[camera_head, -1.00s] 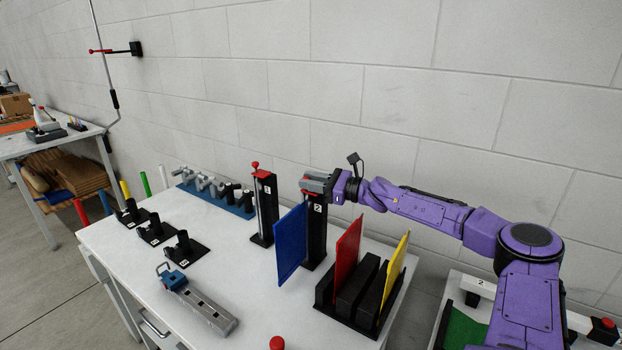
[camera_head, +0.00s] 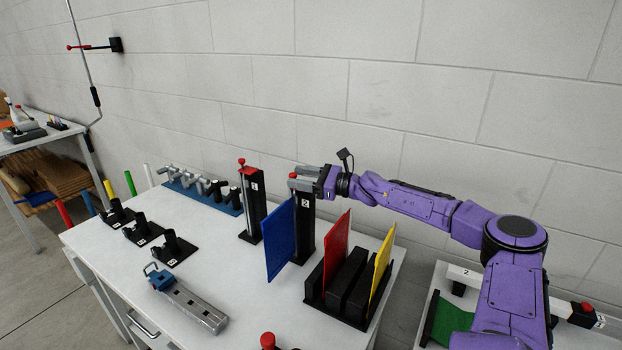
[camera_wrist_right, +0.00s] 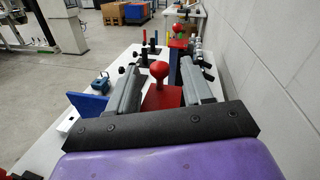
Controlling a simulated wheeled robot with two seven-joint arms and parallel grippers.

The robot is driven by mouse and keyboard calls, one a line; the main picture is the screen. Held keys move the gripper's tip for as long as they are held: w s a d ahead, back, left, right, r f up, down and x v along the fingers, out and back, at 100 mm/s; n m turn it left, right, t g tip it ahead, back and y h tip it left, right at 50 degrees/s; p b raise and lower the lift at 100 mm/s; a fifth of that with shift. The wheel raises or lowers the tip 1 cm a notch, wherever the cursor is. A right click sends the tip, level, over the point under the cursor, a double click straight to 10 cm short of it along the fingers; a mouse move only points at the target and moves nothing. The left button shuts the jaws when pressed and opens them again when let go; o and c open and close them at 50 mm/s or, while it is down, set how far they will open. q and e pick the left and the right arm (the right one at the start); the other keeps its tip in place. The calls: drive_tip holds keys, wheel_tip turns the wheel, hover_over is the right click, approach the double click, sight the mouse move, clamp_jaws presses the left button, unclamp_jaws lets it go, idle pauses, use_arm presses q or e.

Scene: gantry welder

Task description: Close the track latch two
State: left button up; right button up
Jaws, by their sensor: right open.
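Track latch two is the black post labelled 2 (camera_head: 303,232), upright on the white table behind the blue panel. My right gripper (camera_head: 304,178) is at the top of this post, coming in from the right. In the right wrist view its two grey fingers (camera_wrist_right: 164,92) are apart, one on each side of a red ball knob (camera_wrist_right: 159,70) on a red block (camera_wrist_right: 162,98). I cannot tell whether the fingers touch the block. The panel and gripper hide part of the post. My left gripper is not in view.
A similar post labelled 1 (camera_head: 254,207) with a red knob stands to the left. Blue (camera_head: 281,240), red (camera_head: 337,244) and yellow (camera_head: 382,262) panels stand upright close in front. The wall (camera_head: 420,130) is close behind. A blue and grey tool (camera_head: 187,300) lies on the table.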

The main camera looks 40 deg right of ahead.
drive_tip(key=p+v, duration=0.4)
drive_tip(key=v, duration=0.5)
drive_tip(key=shift+s+d, duration=0.2)
drive_tip(key=shift+s, duration=0.15)
